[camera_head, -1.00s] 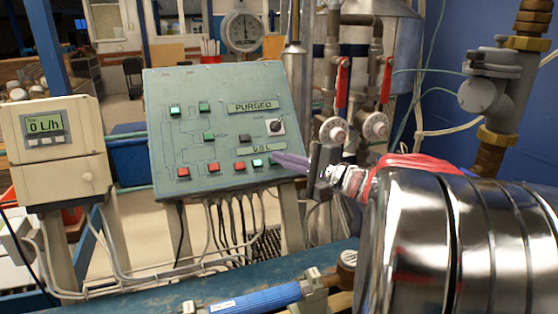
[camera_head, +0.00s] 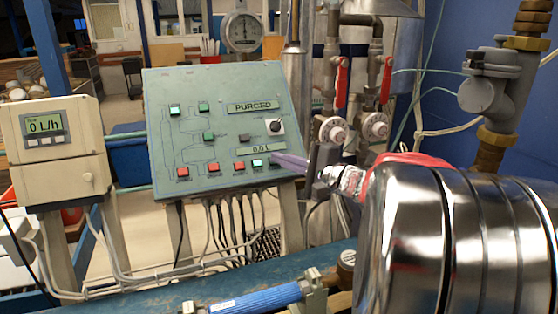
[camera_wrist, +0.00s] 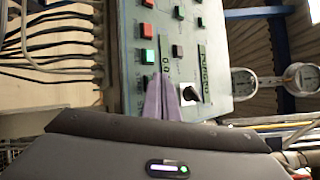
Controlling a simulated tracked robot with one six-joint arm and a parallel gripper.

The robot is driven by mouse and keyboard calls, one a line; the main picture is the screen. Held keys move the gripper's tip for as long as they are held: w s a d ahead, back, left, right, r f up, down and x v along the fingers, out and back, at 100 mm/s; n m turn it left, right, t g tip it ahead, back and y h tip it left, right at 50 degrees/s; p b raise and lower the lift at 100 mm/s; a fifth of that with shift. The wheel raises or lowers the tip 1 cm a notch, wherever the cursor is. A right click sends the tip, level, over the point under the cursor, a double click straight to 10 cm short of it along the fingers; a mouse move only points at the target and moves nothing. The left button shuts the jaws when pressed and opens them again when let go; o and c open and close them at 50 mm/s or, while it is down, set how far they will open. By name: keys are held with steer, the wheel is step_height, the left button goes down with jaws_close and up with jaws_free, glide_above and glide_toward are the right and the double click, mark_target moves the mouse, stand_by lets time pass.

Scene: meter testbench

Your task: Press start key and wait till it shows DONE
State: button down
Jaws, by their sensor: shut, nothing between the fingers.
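A green-grey control panel (camera_head: 225,90) stands tilted in the middle of the head view. Its upper display (camera_head: 254,106) reads PURGED and its lower display (camera_head: 262,149) reads about 0.0 L. A bottom row has red keys (camera_head: 208,169) and a bright green key (camera_head: 257,163); which is the start key is too small to read. In the wrist view the green key (camera_wrist: 147,57) lies just left of the purple fingertips. My gripper (camera_head: 279,157) is shut and empty, its fingertips at the row's right end, covering what lies there. I cannot tell whether they touch the panel.
A selector knob (camera_head: 275,127) sits above the fingertips. A flow meter (camera_head: 44,125) reading 0 L/h stands at left. Pipes with red-handled valves (camera_head: 340,85) stand right of the panel.

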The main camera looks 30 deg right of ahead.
steer(key=shift+w+f, duration=0.1)
steer(key=shift+w, duration=0.05)
stand_by(0.3)
steer(key=shift+s+a+r, duration=0.1)
steer(key=shift+s+r, duration=0.4)
steer(key=shift+s, duration=0.1)
stand_by(0.4)
steer(key=shift+s+a+r, duration=0.25)
steer(key=shift+s+r, duration=0.6)
steer(key=shift+s, duration=0.05)
steer(key=shift+s+a+r, duration=0.2)
steer(key=shift+s+r, duration=0.6)
steer(key=shift+s, duration=0.1)
stand_by(4.6)
